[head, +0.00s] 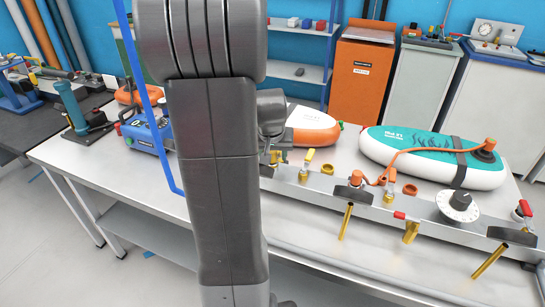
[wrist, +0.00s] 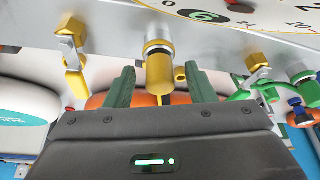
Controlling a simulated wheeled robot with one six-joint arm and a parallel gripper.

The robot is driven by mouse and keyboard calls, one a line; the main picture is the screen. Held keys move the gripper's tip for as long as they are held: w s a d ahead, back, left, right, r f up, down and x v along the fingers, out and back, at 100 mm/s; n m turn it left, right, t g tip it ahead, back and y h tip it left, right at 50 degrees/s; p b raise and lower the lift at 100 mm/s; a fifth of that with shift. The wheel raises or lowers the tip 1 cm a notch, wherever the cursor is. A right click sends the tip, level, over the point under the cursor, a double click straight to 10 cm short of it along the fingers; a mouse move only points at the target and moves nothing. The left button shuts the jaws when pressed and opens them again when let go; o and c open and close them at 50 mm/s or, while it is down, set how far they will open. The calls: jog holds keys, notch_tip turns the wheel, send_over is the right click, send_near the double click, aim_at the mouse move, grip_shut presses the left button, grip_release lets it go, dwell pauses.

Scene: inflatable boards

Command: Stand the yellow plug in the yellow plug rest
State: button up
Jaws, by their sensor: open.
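In the wrist view my gripper (wrist: 160,88) is open, with a dark green finger on each side of a brass-yellow cylinder (wrist: 159,72) with a silver collar. In the head view my arm hides the gripper. A yellow-topped valve (head: 308,157) stands on the rail (head: 330,187). I cannot clearly identify the yellow plug rest.
An orange plug with hose (head: 370,181), an orange ring (head: 410,190), a dial (head: 459,205) and red-handled valves are along the rail. A teal-and-white board (head: 425,150) and an orange-and-white board (head: 313,127) lie behind it. In the wrist view a green hose (wrist: 245,95) is at right.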

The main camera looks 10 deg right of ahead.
grip_shut()
jog(key=shift+r, duration=0.1)
notch_tip(320, 180, up, 9)
jog(key=shift+w+r, duration=0.2)
jog(key=shift+w, duration=0.2)
jog(key=w+f+p, duration=0.1)
jog(key=w+f, duration=0.3)
jog(key=w, duration=0.3)
jog(key=w+f, duration=0.4)
jog(key=w, duration=0.4)
jog(key=shift+d+f+p, duration=0.2)
jog(key=shift+d+p, duration=0.05)
jog(key=shift+p, duration=0.15)
